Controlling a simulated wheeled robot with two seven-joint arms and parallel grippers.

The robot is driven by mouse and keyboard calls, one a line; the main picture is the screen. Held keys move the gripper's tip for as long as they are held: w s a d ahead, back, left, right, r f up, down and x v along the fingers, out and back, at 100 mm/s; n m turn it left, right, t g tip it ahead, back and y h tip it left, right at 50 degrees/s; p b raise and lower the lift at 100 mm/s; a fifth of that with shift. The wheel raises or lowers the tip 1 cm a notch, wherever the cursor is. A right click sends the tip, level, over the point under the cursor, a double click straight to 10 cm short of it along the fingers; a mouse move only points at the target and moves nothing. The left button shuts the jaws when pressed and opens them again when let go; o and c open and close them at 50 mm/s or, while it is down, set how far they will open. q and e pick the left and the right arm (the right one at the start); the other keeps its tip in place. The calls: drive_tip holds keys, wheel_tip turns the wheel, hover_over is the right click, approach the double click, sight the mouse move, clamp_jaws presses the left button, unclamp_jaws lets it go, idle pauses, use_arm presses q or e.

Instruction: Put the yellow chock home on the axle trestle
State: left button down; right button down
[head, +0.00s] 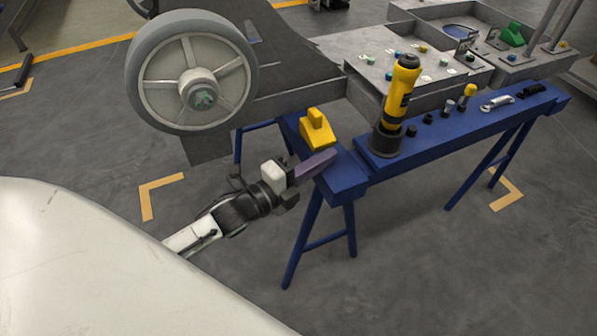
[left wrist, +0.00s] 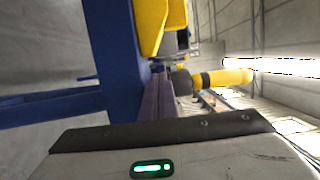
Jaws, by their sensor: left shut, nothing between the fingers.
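The yellow chock (head: 317,131) sits on top of the blue axle trestle (head: 345,182), close beside the chassis plate. It also shows at the top of the left wrist view (left wrist: 150,24), partly cut off by the edge. My left gripper (head: 316,165) is shut and empty. Its purple-grey fingers are just in front of the chock, over or beside the trestle's top; I cannot tell whether they touch it. In the left wrist view the closed fingers (left wrist: 157,98) lie alongside the blue trestle beam (left wrist: 124,55). My right gripper is not in view.
A wheel (head: 192,82) on the grey chassis stands left of the chock. A yellow power tool (head: 402,92) stands in a black holder on the blue tool rail (head: 440,137), right of the trestle, with several small tools beyond. The floor in front is clear.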

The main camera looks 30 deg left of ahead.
use_arm(q)
drive_tip(key=d+p+v, duration=0.1)
drive_tip(key=p+v, duration=0.1)
drive_tip(key=v, duration=0.8)
drive_tip(key=s+d+f+n+g+y, duration=0.1)
drive_tip(key=s+d+f+n+g, duration=0.3)
drive_tip(key=s+n, duration=0.3)
drive_tip(key=s+d+f+n+g+y, duration=0.2)
drive_tip(key=s+d+f+n, duration=0.3)
drive_tip(key=n, duration=0.8)
wheel_tip(320, 180, down, 3)
drive_tip(key=shift+s+d+r+g, duration=0.25)
drive_tip(key=shift+s+d+g, duration=0.15)
drive_tip(key=shift+s+g, duration=0.5)
